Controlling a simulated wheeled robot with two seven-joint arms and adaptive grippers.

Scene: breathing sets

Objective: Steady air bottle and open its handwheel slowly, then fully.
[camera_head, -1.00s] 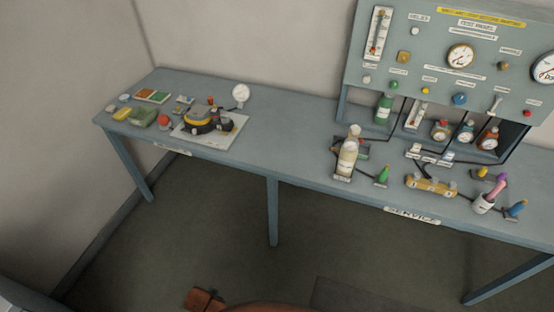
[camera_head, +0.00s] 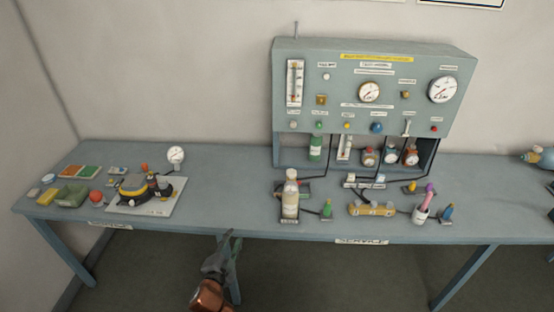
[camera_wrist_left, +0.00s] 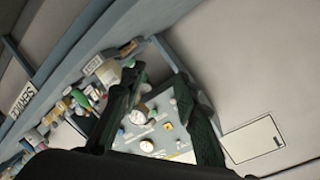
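A cream bottle with a pale top (camera_head: 290,198) stands upright on the bench, left of centre below the test panel; it looks like the air bottle. Its handwheel is too small to make out. A green bottle (camera_head: 316,148) stands under the panel, and a blue cylinder (camera_head: 540,157) is cut off at the right edge. My left gripper (camera_head: 231,240) is in front of the bench, below and left of the cream bottle, touching nothing. In the left wrist view its dark fingers (camera_wrist_left: 165,105) are spread apart and empty. My right gripper is not in view.
The grey test panel (camera_head: 350,87) with gauges stands at the back. A yellow fitting block (camera_head: 370,209) and a cup with pink tools (camera_head: 421,212) stand right of the bottle. A mask on a white board (camera_head: 165,203) lies to the left. Bench top (camera_head: 230,190) between is clear.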

